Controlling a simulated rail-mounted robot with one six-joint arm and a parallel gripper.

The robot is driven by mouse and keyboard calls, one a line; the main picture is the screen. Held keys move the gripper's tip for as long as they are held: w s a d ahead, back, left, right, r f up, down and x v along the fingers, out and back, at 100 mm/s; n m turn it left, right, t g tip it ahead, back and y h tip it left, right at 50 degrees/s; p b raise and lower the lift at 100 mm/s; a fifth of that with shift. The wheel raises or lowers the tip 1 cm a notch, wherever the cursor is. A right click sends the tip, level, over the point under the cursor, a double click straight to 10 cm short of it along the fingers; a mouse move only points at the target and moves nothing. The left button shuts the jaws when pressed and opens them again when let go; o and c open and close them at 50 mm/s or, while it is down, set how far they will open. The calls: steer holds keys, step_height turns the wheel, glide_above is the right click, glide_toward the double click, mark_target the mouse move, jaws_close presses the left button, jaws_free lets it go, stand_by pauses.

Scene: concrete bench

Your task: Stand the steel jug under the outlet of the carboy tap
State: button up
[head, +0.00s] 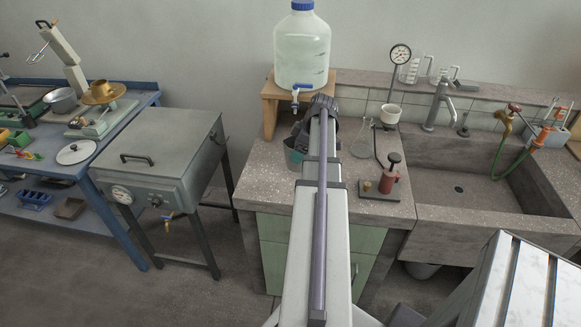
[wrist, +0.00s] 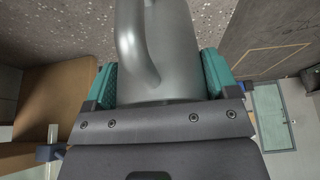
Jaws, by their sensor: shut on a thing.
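The steel jug (wrist: 175,45), grey and smooth with a curved handle, fills the upper middle of the wrist view. My gripper (wrist: 160,78) is shut on it, with a teal pad against each side. The jug's far end is cut off by the frame. The carboy (head: 302,48) is clear with a blue cap and stands on a wooden stand (head: 268,104). Its tap (head: 297,91) has a blue lever and shows left of my wrist in the head view. My arm hides most of the jug there. I cannot tell whether the jug touches the bench.
A flask (head: 362,140), a red hand pump (head: 390,172) and a pressure gauge (head: 399,54) stand right of my arm. The sink (head: 470,185) with its faucet (head: 437,105) lies further right. A grey cabinet oven (head: 160,165) stands left, with a floor gap before the bench.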

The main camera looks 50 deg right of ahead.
step_height(320, 180, down, 6)
steer(key=b, duration=0.4)
steer(key=shift+r, duration=0.35)
steer(key=shift+f, duration=0.25)
steer(key=o, duration=0.9)
steer(key=p+v, duration=1.1)
steer(key=v, duration=0.1)
steer(key=shift+r+p, duration=0.4)
steer(key=shift+f, duration=0.2)
steer(key=w+a+m+g, duration=0.1)
steer(key=w+a, duration=0.3)
steer(key=a, duration=0.7)
steer(key=w+a+f+m+g, duration=0.1)
steer(key=w+a, duration=0.2)
steer(key=a, duration=0.7)
steer(key=w+a+m+g, duration=0.1)
steer(key=w+a, duration=0.3)
steer(key=a, duration=0.7)
steer(key=s+a+m, duration=0.1)
steer(key=a, duration=0.5)
steer(key=s+a+h, duration=0.1)
steer(key=a, duration=0.5)
steer(key=s+a+m+h, duration=0.1)
steer(key=s+a, duration=0.1)
steer(key=a, duration=0.4)
steer(key=shift+s+f+m+g, duration=0.1)
steer(key=shift+f+m+g, duration=0.05)
steer(key=shift+m+g, duration=0.2)
steer(key=shift+c, duration=0.4)
steer(key=c, duration=1.4)
